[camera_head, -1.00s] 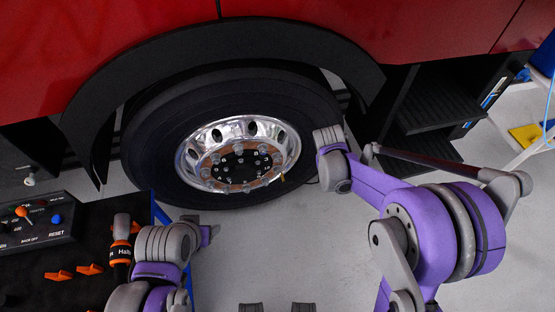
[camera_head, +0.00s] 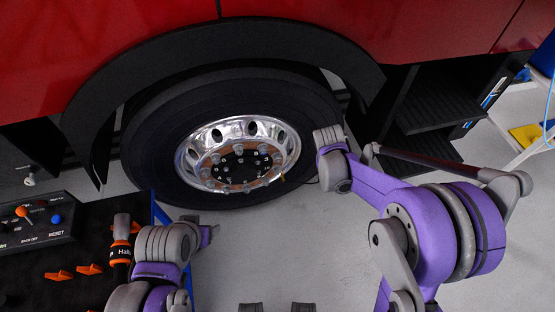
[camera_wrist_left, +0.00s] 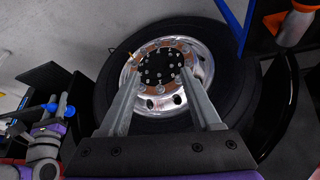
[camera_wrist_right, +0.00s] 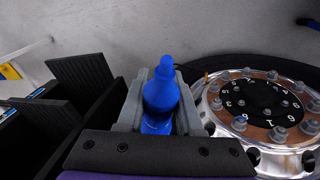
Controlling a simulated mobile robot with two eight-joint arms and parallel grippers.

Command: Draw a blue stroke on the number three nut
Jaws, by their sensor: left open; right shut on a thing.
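My right gripper (camera_wrist_right: 161,75) is shut on a blue marker bottle (camera_wrist_right: 160,98), nozzle pointing away from the wrist. The bottle is left of the wheel hub and apart from it. The hub's ring of grey nuts carries printed numbers; the nut beside the figure 3 (camera_wrist_right: 216,104) appears on the ring's left side in the right wrist view. I see no blue mark on it at this size. In the head view the silver wheel (camera_head: 238,158) is in the middle, with the right arm's end to its right. My left gripper (camera_wrist_left: 157,76) is open and empty, facing the wheel from farther off.
A dark bench (camera_head: 95,250) at the left holds a control box (camera_head: 35,222), an orange-and-black tool (camera_head: 121,250) and orange pieces. The black wheel arch (camera_head: 225,35) overhangs the tyre. Black steps (camera_head: 435,105) stand at the right. The floor before the wheel is clear.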

